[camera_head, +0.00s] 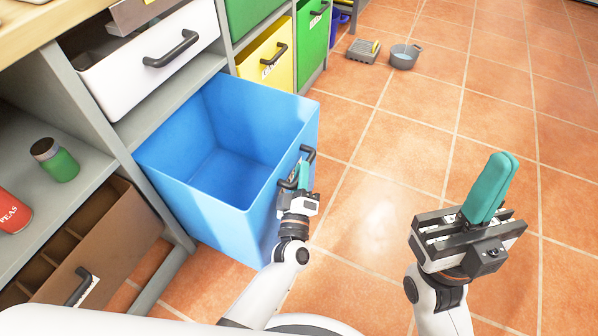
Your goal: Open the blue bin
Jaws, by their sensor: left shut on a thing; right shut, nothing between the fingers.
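The blue bin (225,197) is pulled well out of the shelf unit, and its empty inside shows from above. Its dark handle (309,153) is on the front face, at the right. My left gripper (303,176) is at this handle, with its teal fingers shut on it; the gripper hides part of the handle. My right gripper (489,188) is at the right over the floor, apart from the bin, with its teal fingers shut together and empty.
A white drawer (150,60) sits above the bin, and yellow (265,57) and green (313,30) bins stand beyond it. A brown drawer (75,245) is open at lower left. A grey pot (404,57) stands on the tiled floor, otherwise mostly clear.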

